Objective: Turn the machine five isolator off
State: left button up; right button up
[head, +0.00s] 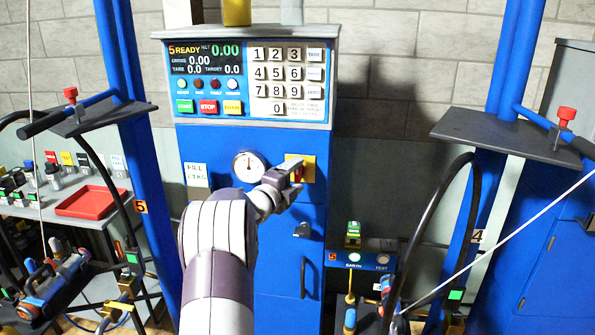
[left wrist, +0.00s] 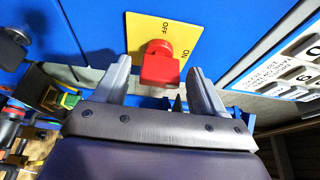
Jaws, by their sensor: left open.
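The isolator is a yellow plate (head: 310,164) on the blue front of machine five, right of a round dial. In the left wrist view its plate (left wrist: 189,38) carries the words OFF and ON, and a red knob (left wrist: 160,66) sits on it. I cannot tell which word the knob points to. My left gripper (head: 291,172) is at the isolator and partly covers it in the head view. In the left wrist view the left gripper (left wrist: 158,68) is open, with one finger on each side of the knob and gaps visible between. My right gripper is not in view.
The display (head: 206,62) above reads 5 READY, beside a keypad (head: 290,75). The dial (head: 249,166) is close to my left gripper. A dark cabinet handle (head: 304,275) is below. Grey shelves on blue posts stand on both sides, with a red tray (head: 92,201) on a table at left.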

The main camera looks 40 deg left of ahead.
pick_arm(q)
jog(key=shift+w, duration=0.7)
jog(key=shift+w+a, duration=0.1)
jog(key=shift+a, duration=0.05)
jog(key=c, duration=1)
jog(key=shift+o, duration=0.2)
